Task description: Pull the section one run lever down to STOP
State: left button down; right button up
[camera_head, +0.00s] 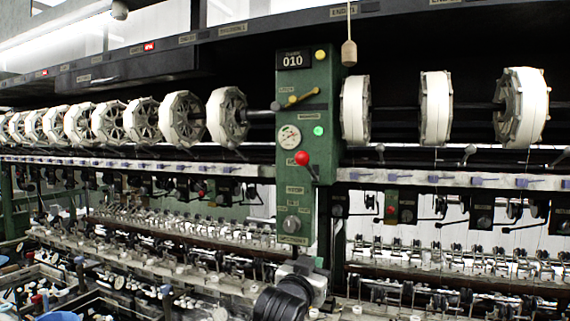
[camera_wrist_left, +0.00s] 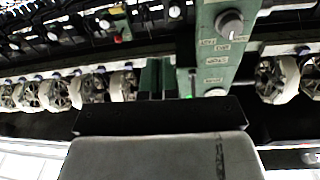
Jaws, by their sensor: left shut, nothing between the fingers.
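The lever with a red ball knob (camera_head: 302,158) is on the green control panel (camera_head: 318,110) in the head view. Its ball stands up beside the upper label, above the STOP label (camera_head: 295,190), and its thin stem runs down to the right. My left gripper (camera_head: 308,270) is low in front of the panel's lower end, well below the lever and not touching it. Its closed fingers also show in the left wrist view (camera_wrist_left: 158,78), with nothing held. I cannot make out the red ball in the wrist view. My right gripper is not in view.
A wooden weight (camera_head: 349,53) hangs from a cord. Rows of fittings (camera_head: 450,260) crowd below.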

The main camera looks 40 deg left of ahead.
pick_arm(q)
jog(key=s+a+r+n+t+y+p, duration=0.1)
jog(key=s+a+r+t, duration=0.15)
jog(key=r, duration=0.75)
jog(key=s+a+r+n+t+y, duration=0.15)
jog(key=s+r, duration=0.25)
jog(key=r, duration=0.7)
notch_tip(320, 180, up, 6)
jog(key=p, duration=0.7)
send_over(308, 166)
jog(key=s, duration=0.3)
jog(key=shift+d+f+m, duration=0.1)
jog(key=shift+f+m, duration=0.05)
jog(key=shift+m, duration=0.1)
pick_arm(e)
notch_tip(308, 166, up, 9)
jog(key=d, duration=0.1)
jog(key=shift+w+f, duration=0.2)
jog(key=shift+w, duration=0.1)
pick_arm(q)
jog(key=shift+f, duration=0.2)
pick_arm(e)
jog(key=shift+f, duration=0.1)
